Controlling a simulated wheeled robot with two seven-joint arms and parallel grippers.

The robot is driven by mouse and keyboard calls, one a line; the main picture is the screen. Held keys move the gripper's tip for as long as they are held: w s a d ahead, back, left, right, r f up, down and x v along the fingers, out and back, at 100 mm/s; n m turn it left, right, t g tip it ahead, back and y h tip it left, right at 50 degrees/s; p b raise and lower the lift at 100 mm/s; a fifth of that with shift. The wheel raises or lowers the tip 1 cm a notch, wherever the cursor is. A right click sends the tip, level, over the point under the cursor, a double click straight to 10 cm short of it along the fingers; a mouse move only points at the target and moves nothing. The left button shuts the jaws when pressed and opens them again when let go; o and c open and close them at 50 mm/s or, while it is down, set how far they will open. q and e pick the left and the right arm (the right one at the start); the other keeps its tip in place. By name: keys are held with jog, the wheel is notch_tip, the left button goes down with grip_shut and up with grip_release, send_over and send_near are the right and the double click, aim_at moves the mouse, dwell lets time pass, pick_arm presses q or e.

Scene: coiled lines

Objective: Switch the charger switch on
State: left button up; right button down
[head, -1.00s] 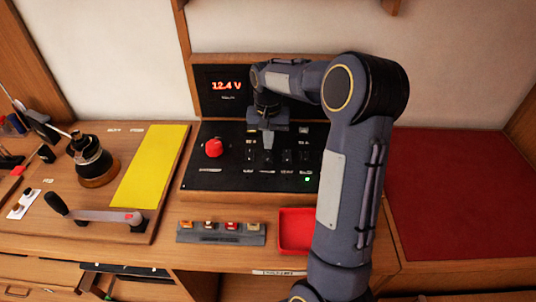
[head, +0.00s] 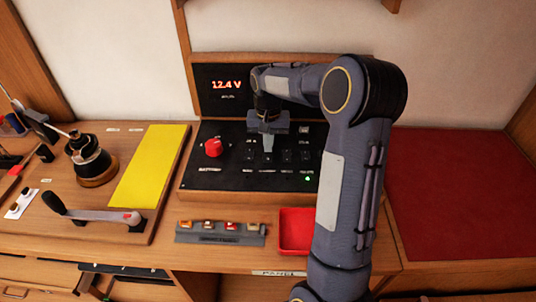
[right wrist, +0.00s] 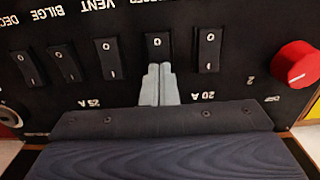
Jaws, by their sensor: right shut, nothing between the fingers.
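The black switch panel (head: 230,180) stands on the bench with several black rocker switches. My right gripper (head: 268,143) is over its upper row, fingers shut with nothing between them. In the right wrist view the shut fingertips (right wrist: 158,70) are at the near end of one rocker switch (right wrist: 158,46), covering part of it; I cannot tell whether they press it. The label above that switch is cut off at the picture's edge, so I cannot confirm it is the charger switch. Another rocker switch (right wrist: 208,50) is beside it. My left gripper is not in view.
A red knob (head: 213,147) sticks up on the panel left of my gripper. The display (head: 226,86) behind reads 12.4 V. A green light (head: 307,179) glows at the panel's lower right. A red tray (head: 296,232) and a fuse block (head: 220,239) lie in front.

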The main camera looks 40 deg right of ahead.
notch_tip(320, 180, up, 7)
jog(key=p, duration=0.6)
dwell(0.4)
jog(key=shift+a+f, duration=0.1)
jog(key=shift+f, duration=0.05)
dwell(0.4)
